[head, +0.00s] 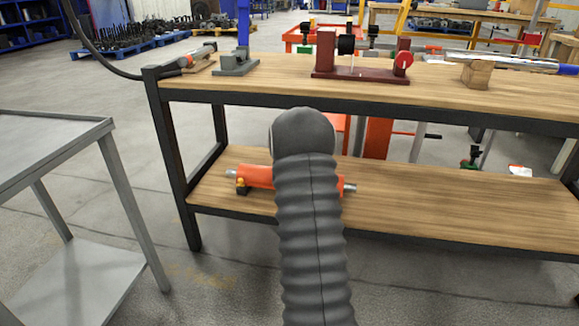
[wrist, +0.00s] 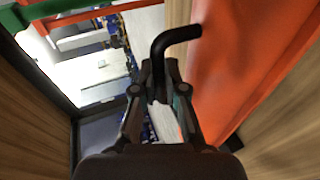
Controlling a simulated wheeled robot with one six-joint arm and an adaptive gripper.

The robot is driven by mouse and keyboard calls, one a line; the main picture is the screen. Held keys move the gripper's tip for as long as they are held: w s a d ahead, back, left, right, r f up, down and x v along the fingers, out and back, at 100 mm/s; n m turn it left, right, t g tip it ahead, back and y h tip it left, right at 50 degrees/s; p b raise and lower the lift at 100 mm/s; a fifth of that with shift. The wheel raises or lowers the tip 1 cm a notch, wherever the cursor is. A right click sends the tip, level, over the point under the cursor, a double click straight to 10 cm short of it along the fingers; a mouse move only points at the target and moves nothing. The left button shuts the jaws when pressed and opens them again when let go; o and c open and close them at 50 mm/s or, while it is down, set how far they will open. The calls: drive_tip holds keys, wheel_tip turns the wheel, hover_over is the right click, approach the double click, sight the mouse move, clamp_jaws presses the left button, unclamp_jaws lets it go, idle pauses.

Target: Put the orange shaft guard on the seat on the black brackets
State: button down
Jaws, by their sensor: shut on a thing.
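The orange shaft guard (head: 258,176) is low over the lower shelf in the head view, its middle hidden behind my arm. A silver shaft end (head: 349,188) shows to its right and another grey end to its left. In the wrist view the guard (wrist: 240,60) fills the right side, with a bent black handle (wrist: 178,36) on it. My gripper (wrist: 160,88) is shut on this handle; in the head view my arm hides the gripper. A small yellow and black part (head: 241,186) is at the guard's left end. I cannot make out the black brackets or whether the guard touches them.
The upper bench top (head: 430,93) overhangs the lower shelf (head: 420,212). A dark leg (head: 172,150) stands at the left. On top are a red screw fixture (head: 360,74) and a wooden block (head: 477,74). A grey cart (head: 55,140) stands left. The lower shelf's right part is clear.

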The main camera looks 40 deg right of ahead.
idle(0.3)
drive_tip(key=c, duration=1.6)
unclamp_jaws()
drive_tip(key=shift+f, duration=0.2)
drive_tip(key=o, duration=0.4)
